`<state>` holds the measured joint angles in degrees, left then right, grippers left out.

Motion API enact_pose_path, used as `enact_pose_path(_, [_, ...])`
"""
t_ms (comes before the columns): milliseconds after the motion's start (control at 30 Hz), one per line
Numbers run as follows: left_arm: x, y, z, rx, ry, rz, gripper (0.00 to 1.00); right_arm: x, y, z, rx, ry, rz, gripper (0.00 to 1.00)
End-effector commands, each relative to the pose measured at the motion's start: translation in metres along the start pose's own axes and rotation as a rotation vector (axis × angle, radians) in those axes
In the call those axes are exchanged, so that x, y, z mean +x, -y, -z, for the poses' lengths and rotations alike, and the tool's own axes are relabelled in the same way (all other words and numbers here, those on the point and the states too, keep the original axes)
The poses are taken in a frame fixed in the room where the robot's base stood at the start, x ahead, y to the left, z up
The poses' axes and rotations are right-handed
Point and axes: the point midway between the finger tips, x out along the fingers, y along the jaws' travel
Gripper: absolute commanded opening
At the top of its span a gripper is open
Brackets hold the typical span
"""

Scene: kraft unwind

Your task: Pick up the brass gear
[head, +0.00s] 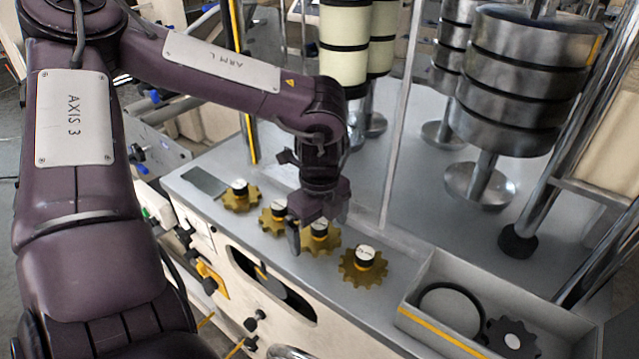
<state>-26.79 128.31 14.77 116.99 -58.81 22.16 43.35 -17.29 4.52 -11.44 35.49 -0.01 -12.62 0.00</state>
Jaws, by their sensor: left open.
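Several brass gears with black hubs and pale tops stand in a row on the grey machine deck. The first brass gear (236,204) is at the left, the second brass gear (269,224) is beside it, the third brass gear (328,248) is partly covered by my gripper, and the fourth brass gear (362,276) is at the right, in clear view. My left gripper (313,224) is open and points down over the row, nearest the second and third gears in the picture. I cannot tell whether it touches either. My right gripper is out of view.
A grey tray (405,312) with a yellow stripe holds a black ring (449,305) and a dark gear (511,338) at the lower right. Metal roller stacks (520,85) and cream rolls (344,45) stand behind.

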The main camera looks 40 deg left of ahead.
Motion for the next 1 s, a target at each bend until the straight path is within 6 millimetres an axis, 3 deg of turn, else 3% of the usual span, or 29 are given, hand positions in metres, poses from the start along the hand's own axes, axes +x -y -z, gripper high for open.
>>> enact_pose_path(233, [0.0015, 0.0004, 0.0, 0.0, 0.0, 0.002, 0.99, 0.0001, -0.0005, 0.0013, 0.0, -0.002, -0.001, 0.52])
enact_pose_path(633, [0.0012, 0.0004, -0.0001, 0.0, 0.0, 0.001, 0.47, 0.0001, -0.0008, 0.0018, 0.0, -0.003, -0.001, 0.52])
enact_pose_path(1000, [-0.0058, -0.0013, 0.0004, 0.0, 0.0, 0.004, 0.47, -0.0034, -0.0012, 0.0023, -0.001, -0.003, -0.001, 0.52])
